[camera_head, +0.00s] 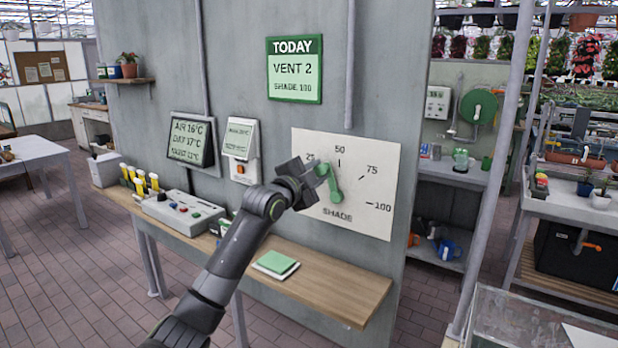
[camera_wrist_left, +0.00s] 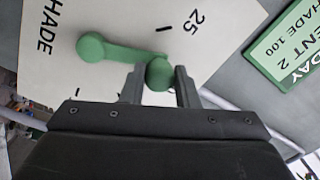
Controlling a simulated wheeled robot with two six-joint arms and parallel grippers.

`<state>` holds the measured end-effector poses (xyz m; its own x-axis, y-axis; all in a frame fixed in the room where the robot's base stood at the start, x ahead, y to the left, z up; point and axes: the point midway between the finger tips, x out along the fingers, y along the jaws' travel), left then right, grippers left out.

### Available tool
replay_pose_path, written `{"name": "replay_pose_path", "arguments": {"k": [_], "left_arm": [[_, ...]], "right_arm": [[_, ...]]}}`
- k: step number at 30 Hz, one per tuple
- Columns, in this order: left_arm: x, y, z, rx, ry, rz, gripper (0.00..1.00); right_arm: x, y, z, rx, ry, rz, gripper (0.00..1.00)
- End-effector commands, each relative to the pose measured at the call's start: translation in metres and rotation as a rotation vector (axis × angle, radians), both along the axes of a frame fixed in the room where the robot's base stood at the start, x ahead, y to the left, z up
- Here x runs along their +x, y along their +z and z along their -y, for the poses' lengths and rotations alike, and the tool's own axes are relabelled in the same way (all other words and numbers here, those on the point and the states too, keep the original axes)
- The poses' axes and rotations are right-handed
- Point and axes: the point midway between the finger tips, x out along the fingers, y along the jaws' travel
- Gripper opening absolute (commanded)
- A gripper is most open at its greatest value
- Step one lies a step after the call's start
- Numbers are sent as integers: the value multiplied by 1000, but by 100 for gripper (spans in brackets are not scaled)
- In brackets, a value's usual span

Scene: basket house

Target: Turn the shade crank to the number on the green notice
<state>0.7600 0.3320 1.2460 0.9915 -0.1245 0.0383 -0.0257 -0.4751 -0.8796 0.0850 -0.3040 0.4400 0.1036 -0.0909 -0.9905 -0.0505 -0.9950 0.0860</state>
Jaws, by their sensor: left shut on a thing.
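The green notice (camera_head: 294,69) on the grey wall reads TODAY, VENT 2, SHADE 100. Below it is the white shade dial (camera_head: 372,168), marked 25, 50, 75 and 100, with 100 at the lower right. The green shade crank (camera_head: 336,194) points up and left, between 25 and 50. My left gripper (camera_head: 310,175) is shut on the crank's knob. In the left wrist view the knob (camera_wrist_left: 159,73) sits between the two fingers, and the crank arm runs left to its hub. The 25 mark shows there, and the gripper hides part of the dial. My right gripper is not in view.
A wooden shelf (camera_head: 345,292) runs below the dial, with a green pad (camera_head: 275,263) and a control box (camera_head: 180,212). A climate display (camera_head: 192,141) and a covered switch box (camera_head: 240,138) hang left of the dial. A pole (camera_head: 497,165) stands at the right.

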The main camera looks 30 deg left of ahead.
Motion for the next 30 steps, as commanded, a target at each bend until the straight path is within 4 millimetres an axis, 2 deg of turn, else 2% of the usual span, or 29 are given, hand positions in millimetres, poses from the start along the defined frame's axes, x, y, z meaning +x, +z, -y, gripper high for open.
{"name": "replay_pose_path", "arguments": {"k": [14, 30], "left_arm": [[-5, 3, 38, 444, -4, 64, 0], [-10, -14, 76, 950, -4, 132, 0]], "right_arm": [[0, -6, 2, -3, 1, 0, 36], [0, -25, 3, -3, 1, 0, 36]]}}
